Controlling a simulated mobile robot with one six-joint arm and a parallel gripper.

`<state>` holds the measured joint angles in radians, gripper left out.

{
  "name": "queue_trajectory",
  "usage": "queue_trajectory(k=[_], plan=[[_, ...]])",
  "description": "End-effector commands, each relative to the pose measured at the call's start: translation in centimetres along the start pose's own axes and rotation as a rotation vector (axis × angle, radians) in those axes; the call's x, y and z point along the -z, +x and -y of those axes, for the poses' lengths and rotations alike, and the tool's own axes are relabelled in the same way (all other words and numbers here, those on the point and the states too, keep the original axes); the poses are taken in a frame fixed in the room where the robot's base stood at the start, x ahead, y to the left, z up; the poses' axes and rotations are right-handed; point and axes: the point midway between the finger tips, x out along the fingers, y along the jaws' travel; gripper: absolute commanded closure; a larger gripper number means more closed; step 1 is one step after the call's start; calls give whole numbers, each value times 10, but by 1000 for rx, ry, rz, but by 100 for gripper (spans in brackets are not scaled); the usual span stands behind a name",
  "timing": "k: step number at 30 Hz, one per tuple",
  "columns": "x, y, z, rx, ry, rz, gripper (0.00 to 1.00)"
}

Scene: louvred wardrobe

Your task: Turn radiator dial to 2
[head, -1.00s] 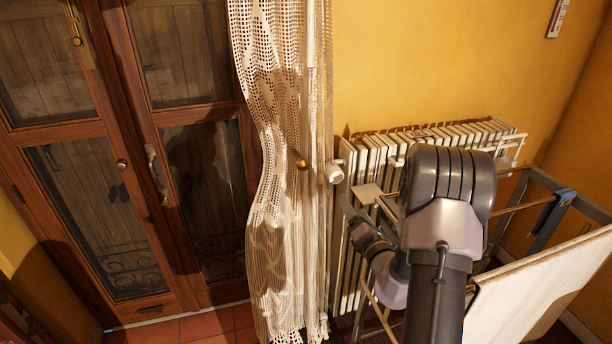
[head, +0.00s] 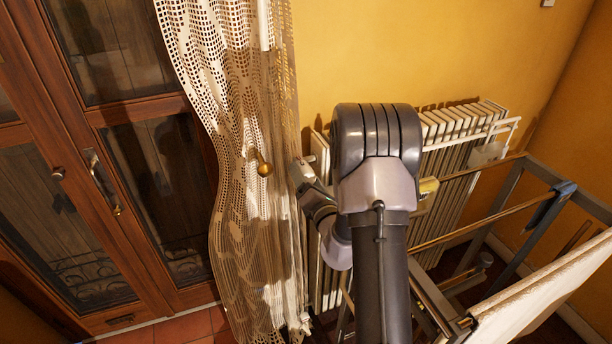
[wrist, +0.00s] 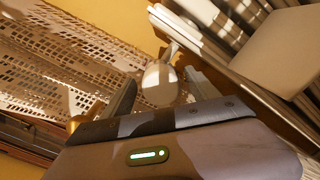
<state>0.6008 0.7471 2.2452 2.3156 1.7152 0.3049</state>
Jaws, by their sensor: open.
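The radiator dial (wrist: 160,85) is a white rounded knob in the wrist view. It stands between the two dark fingers of my gripper (wrist: 161,80), which is open, with one finger on each side. I cannot tell whether either finger touches it, and no numbers on it are readable. In the head view my gripper (head: 307,186) is at the left end of the white radiator (head: 462,142), beside the curtain. There the dial is hard to separate from my gripper.
A lace curtain (head: 235,150) with a brass knob (head: 264,169) hangs just left of my gripper. A wooden glazed door (head: 100,170) is farther left. A metal rack (head: 500,195) with a pale board (head: 550,290) stands at right, close to my arm.

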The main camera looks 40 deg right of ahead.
Motion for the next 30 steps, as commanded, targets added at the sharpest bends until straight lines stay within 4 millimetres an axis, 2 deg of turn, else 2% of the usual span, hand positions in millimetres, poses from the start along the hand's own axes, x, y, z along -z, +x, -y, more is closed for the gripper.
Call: queue_trajectory(k=[1,9,11,20,30], plan=[[0,0,0,0,0,0,31],[0,0,0,0,0,0,84],[0,0,0,0,0,0,93],[0,0,0,-3,-50,2,93],[1,0,0,-12,-304,12,93]])
